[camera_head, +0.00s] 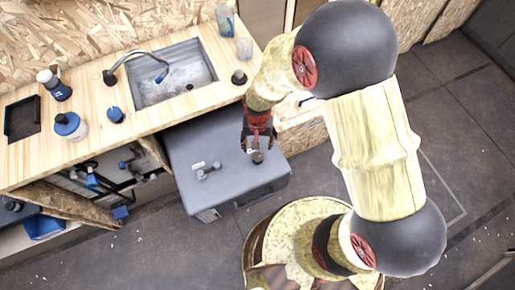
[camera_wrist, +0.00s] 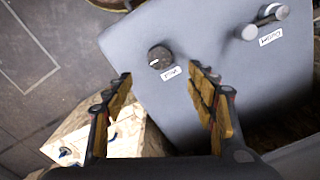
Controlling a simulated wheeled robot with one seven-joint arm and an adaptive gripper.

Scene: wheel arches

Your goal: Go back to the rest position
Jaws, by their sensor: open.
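My gripper (camera_head: 258,146) is open and empty, pointing down over the right part of a grey box (camera_head: 230,192). In the wrist view the two fingers of my gripper (camera_wrist: 161,72) stand wide apart with nothing between them. A dark round knob (camera_wrist: 160,56) with a small white label sits on the box top just beyond the fingertips. It also shows in the head view (camera_head: 257,157), just below my gripper. I cannot tell the exact height of the fingers above the box. My arm reaches in from the right.
A wooden counter (camera_head: 90,150) with a sink (camera_head: 172,75), tap and blue-capped bottles (camera_head: 70,125) lies left of my arm. A grey handle (camera_head: 208,171) stands on the box top. Dark floor is open further right.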

